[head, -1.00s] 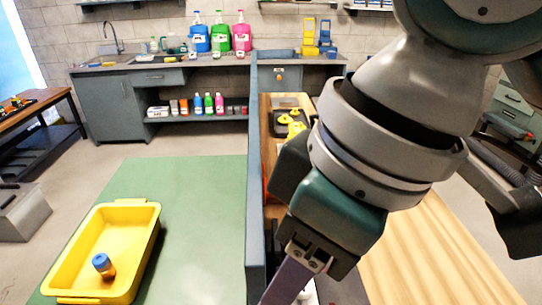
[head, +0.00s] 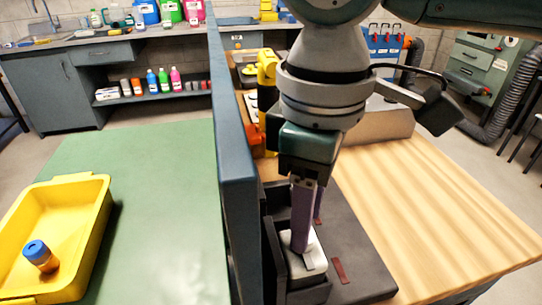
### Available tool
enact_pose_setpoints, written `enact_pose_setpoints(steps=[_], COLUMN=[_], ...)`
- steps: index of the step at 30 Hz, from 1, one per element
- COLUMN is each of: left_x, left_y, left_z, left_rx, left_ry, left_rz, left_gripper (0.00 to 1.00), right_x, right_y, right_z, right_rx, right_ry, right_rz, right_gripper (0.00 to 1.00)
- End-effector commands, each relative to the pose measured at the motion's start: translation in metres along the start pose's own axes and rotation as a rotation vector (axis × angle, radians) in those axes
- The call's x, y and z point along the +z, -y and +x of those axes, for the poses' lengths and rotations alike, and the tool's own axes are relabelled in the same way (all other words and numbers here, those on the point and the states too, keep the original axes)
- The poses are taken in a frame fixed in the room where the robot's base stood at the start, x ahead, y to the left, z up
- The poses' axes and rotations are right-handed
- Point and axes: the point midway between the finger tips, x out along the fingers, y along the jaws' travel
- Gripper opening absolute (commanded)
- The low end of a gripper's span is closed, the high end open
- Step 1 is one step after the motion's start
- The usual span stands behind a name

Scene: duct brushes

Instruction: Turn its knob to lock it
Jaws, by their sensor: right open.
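My right gripper (head: 309,236) points down over a black open box (head: 273,250) on the bench to the right of the blue divider. Its two purple fingers are apart, so it is open. The nearer finger overlaps a white block (head: 308,264) in the box; I cannot tell whether they touch. No knob can be made out clearly. The box's far part is partly hidden behind my fingers. My left gripper is not in view.
A tall blue divider (head: 234,165) stands close left of the box. A dark mat (head: 352,247) with red-brown strips lies right of it. A yellow tool (head: 267,70) stands behind. A yellow tray (head: 88,215) holds a blue-capped bottle (head: 40,256). The wooden bench (head: 440,205) is clear at right.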

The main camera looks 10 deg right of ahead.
Motion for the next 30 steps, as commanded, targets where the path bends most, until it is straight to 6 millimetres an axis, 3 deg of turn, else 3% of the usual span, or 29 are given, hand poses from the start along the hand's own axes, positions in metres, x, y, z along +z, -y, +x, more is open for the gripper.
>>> enact_pose_setpoints(steps=[6,14,27,30], left_x=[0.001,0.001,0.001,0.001], left_y=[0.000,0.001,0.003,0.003], left_z=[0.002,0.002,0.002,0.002], left_rx=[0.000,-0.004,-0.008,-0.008], left_ry=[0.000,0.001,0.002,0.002], left_rz=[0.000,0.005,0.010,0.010], left_gripper=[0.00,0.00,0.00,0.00], right_x=[0.000,0.000,0.000,-0.001], right_y=[0.001,0.000,0.000,0.000], right_z=[0.021,0.023,0.023,0.022], right_rx=[-0.001,0.000,0.000,-0.001], right_ry=[0.000,-0.001,-0.001,-0.001], right_rz=[-0.001,-0.001,-0.001,-0.001], right_gripper=[0.46,0.46,0.00,0.00])
